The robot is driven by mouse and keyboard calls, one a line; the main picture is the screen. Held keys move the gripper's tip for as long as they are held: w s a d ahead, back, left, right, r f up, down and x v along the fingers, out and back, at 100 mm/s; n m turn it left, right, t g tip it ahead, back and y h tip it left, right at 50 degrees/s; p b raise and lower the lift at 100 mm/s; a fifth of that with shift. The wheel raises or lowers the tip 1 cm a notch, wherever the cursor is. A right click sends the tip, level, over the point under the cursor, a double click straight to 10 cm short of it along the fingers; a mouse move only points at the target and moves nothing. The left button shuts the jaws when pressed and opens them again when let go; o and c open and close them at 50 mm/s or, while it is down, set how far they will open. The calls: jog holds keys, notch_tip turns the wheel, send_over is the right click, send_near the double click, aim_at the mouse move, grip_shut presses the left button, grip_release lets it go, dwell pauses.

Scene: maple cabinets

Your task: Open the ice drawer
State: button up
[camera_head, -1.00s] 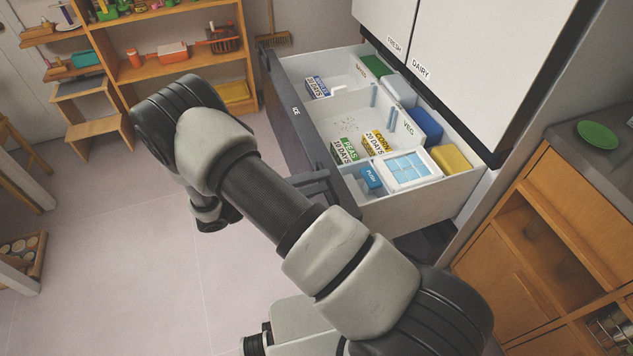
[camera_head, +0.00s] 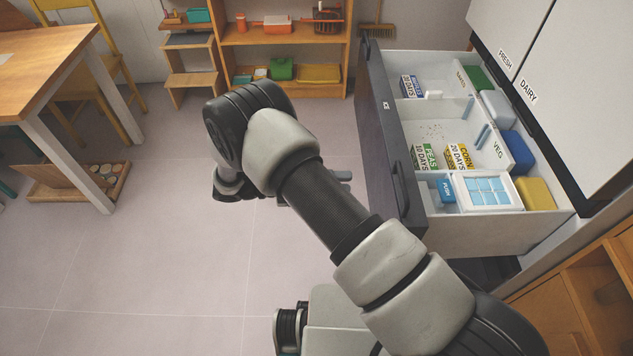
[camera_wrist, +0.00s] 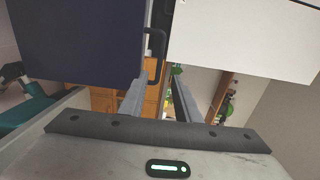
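The ice drawer (camera_head: 388,130), with a dark front marked ICE, stands pulled out of the white fridge, and its inside shows from above. Its dark bar handle (camera_head: 401,190) is on the front's near part; the handle also shows in the wrist view (camera_wrist: 161,45). My gripper is mostly hidden behind my arm in the head view. In the wrist view my gripper (camera_wrist: 161,82) has its two fingers apart with nothing held between them. The handle appears beyond the fingertips, apart from them. The dark drawer front (camera_wrist: 75,40) fills the upper left there.
The drawer holds labelled packets, including peas (camera_head: 427,158) and corn (camera_head: 458,157), and a blue-windowed white box (camera_head: 488,192). Maple cabinets (camera_head: 590,290) stand at lower right. A table (camera_head: 45,60) and shelves (camera_head: 285,50) stand left and behind.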

jog(key=a, duration=0.4)
jog(key=shift+s+a, duration=0.2)
jog(key=shift+a, duration=0.2)
jog(key=d+r+m+g+y, duration=0.2)
jog(key=d+r+m+y, duration=0.25)
jog(key=r+m, duration=0.3)
jog(key=d+r+m+g+y, duration=0.2)
jog(key=d+r+m+y, duration=0.3)
jog(key=r, duration=0.4)
jog(key=s+d+r+m+t+y, duration=0.4)
jog(key=s+r+m, duration=0.25)
jog(key=m, duration=0.55)
jog(key=s+d+r+m+t+y, duration=0.45)
jog(key=s+m, duration=0.35)
jog(key=m, duration=0.4)
notch_tip(320, 180, up, 18)
jog(key=p, duration=1.7)
jog(key=shift+a+f, duration=0.2)
jog(key=shift+a, duration=0.25)
